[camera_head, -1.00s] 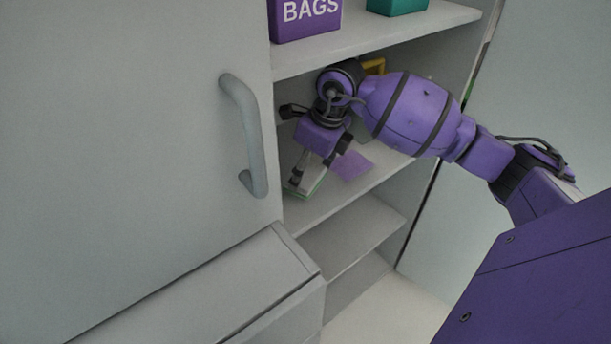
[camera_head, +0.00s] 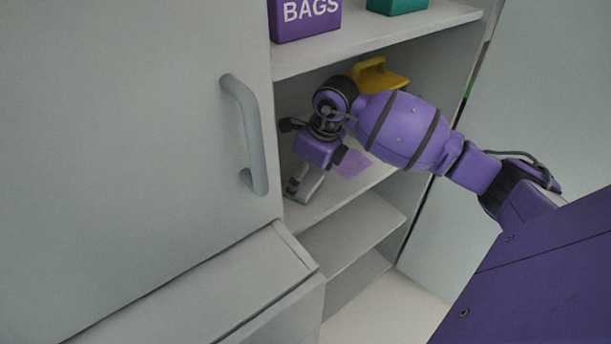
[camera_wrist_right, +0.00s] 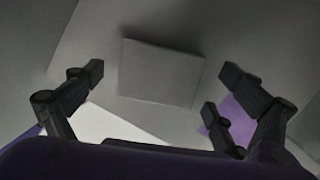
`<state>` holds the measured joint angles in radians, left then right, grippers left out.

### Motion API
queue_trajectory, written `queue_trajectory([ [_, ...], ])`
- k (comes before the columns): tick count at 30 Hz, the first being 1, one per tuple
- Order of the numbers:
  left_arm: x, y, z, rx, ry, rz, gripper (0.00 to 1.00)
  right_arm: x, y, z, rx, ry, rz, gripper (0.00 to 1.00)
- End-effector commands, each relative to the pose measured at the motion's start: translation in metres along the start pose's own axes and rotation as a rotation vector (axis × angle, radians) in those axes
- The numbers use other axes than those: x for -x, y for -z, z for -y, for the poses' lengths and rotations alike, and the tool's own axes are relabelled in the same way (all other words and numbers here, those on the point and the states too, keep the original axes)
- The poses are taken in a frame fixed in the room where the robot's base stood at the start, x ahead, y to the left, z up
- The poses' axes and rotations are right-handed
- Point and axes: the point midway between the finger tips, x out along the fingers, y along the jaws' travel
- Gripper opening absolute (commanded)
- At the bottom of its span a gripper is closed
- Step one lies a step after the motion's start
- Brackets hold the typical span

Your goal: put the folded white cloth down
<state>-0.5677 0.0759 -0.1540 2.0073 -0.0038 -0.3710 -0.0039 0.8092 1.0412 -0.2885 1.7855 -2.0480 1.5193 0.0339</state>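The folded white cloth (camera_head: 311,187) lies in the cabinet, on the shelf (camera_head: 318,212) near its front left, beside a purple sheet. In the right wrist view the cloth (camera_wrist_right: 160,75) is a pale, shaded rectangle. My right gripper (camera_head: 318,174) is over the cloth, with its palm above it. In the right wrist view the fingers of my right gripper (camera_wrist_right: 163,76) are spread, with a gap on either side of the cloth. My left gripper is not in view.
The purple sheet (camera_head: 353,164) lies right of the cloth. A yellow item with a handle (camera_head: 374,75) is behind my right arm. The shelf above holds a purple BAGS box (camera_head: 306,18) and a teal box (camera_head: 397,5). A cabinet door with a handle (camera_head: 246,135) is at left.

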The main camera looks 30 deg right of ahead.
Motion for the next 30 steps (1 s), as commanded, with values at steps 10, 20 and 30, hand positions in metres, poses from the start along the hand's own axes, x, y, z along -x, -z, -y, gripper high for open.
queue_trajectory([
  [10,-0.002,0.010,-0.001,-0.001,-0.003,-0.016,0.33,0.007,-0.002,0.001,0.000,0.002,0.002,0.96],
  [20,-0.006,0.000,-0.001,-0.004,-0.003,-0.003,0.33,0.040,0.039,0.001,0.000,0.002,-0.010,0.96],
  [30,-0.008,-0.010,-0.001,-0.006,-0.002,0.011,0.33,0.058,0.096,-0.001,0.000,0.000,-0.007,0.96],
])
